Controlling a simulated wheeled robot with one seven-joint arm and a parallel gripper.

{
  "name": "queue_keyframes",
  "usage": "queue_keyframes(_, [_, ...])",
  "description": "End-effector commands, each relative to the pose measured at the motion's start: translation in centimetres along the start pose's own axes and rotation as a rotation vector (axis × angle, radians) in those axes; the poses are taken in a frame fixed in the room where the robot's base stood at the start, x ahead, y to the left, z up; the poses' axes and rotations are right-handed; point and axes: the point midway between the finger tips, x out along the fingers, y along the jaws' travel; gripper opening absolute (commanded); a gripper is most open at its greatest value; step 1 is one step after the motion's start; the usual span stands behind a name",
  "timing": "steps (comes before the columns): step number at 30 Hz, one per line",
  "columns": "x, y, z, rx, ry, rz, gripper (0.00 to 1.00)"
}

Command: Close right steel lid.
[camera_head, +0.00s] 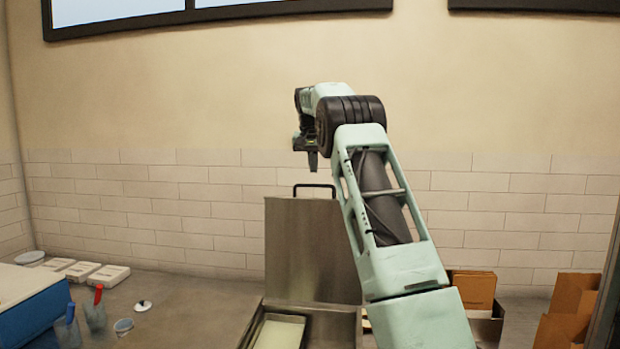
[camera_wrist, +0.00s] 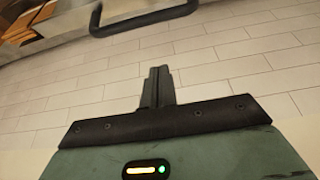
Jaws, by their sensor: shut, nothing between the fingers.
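The steel lid (camera_head: 312,250) stands upright and open in the head view, with a black bar handle (camera_head: 314,188) along its top edge. In the wrist view the handle (camera_wrist: 143,20) shows at the top, beyond the fingertips. The steel kettle body (camera_head: 255,322) is below the lid, with pale liquid or a pale surface inside; my arm hides its right part. My gripper (camera_head: 312,163) points down above the handle, apart from it. In the wrist view my gripper (camera_wrist: 158,72) has its fingers together with nothing between them.
Cardboard boxes (camera_head: 472,288) stand at the right on the floor. A tiled wall (camera_head: 200,210) rises behind the lid.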

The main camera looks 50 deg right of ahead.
Motion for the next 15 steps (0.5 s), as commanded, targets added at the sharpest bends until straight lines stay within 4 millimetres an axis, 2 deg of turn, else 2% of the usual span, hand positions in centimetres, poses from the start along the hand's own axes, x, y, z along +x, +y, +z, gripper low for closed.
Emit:
queue_keyframes(5, [3.6,0.0,0.0,-0.002,-0.004,0.0,0.0])
queue_keyframes(15, [2.5,-0.1,3.0,-0.003,0.0,-0.001,0.0])
